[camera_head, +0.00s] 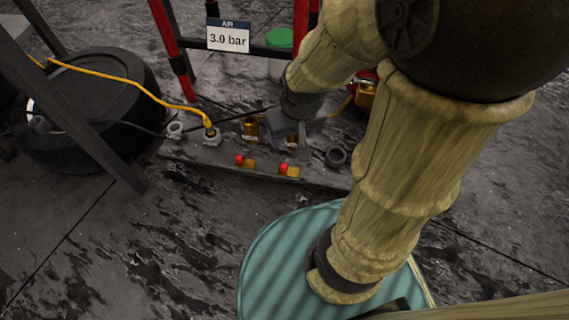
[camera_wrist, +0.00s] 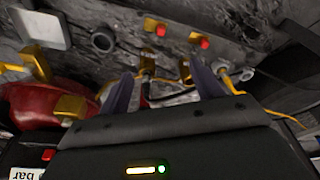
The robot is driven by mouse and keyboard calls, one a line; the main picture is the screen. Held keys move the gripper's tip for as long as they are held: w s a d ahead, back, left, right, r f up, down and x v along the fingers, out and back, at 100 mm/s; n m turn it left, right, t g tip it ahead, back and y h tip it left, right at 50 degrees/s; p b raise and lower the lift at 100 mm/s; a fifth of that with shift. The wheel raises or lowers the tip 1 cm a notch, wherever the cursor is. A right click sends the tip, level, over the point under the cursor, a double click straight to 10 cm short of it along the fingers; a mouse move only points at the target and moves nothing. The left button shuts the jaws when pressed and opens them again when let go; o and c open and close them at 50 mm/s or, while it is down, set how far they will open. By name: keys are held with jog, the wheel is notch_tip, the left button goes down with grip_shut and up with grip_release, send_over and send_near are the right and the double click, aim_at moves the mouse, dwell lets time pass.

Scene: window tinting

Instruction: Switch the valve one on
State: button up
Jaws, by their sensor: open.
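Two small brass valves with red knobs sit side by side on the front of a dark base plate. In the head view, one is at the left (camera_head: 240,160) and one at the right (camera_head: 285,168). Both also show beyond my fingers in the wrist view, one near the top middle (camera_wrist: 160,29) and one right of it (camera_wrist: 203,43). No label shows which is valve one. My gripper (camera_head: 277,130) points down over the plate behind the knobs. In the wrist view its jaws (camera_wrist: 162,72) are open, with brass fittings and a black hose visible between the dark fingers.
A yellow hose (camera_head: 140,85) runs to a fitting left of my gripper. A red frame carries an "AIR 3.0 bar" sign (camera_head: 228,36). A black round tank (camera_head: 85,105) stands left. A striped teal round object (camera_head: 280,260) lies below my arm. Floor left of it is clear.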

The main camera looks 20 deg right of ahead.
jog(key=shift+r, duration=0.25)
jog(key=c, duration=0.3)
jog(key=p+v, duration=0.2)
jog(key=w+p+v, duration=0.1)
jog(key=p+v, duration=0.1)
jog(key=p, duration=0.1)
jog(key=shift+r, duration=0.4)
grip_shut()
jog(key=w+p+v, duration=0.3)
jog(key=p+v, duration=1)
jog(key=w+r+p+v, duration=0.1)
jog(key=w+p+v, duration=0.2)
jog(key=p+v, duration=1)
jog(key=shift+r+p, duration=0.35)
jog(key=shift+p, duration=0.25)
jog(key=shift+s, duration=0.1)
